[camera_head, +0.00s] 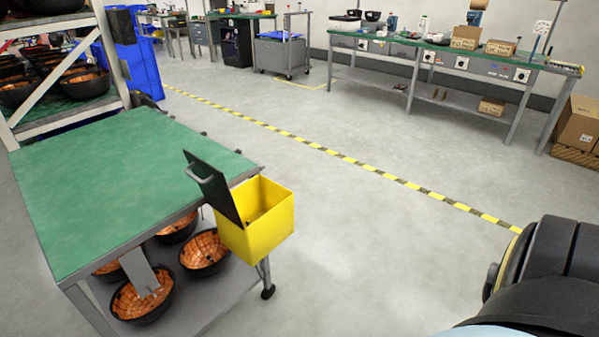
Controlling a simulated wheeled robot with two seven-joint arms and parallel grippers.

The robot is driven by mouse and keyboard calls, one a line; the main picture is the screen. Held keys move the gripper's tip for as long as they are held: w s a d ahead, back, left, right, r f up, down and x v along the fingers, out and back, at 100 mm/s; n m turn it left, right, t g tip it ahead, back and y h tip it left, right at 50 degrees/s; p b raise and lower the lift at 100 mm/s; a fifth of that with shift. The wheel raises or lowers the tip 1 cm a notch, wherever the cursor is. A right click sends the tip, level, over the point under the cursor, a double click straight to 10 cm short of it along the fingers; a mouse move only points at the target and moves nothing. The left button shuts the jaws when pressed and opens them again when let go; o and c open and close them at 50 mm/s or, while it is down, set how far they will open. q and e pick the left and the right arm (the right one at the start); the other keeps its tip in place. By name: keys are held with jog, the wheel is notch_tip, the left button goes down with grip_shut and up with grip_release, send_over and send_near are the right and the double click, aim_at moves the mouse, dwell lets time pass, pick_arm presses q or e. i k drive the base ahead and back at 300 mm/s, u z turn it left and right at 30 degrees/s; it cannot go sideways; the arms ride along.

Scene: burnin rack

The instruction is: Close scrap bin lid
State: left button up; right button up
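The scrap bin is a yellow box (262,222) on the right end of a green-topped cart. Its dark lid (213,186) stands open, tilted up on the bin's left side, with a grey handle (199,174) on the lid's outer face. The inside of the bin shows from above. Part of my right arm shows at the lower right, well apart from the bin, but its gripper is out of the picture. My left gripper is not in the picture.
The green cart top (110,180) is bare. Black bowls with orange insides (204,250) sit on its lower shelf. A rack with similar bowls stands at the upper left. The floor (400,260) right of the bin is clear, crossed by a yellow-black stripe (350,160).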

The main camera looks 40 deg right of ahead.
aim_at(212, 182)
jog(key=z, duration=0.75)
jog(key=i, duration=1)
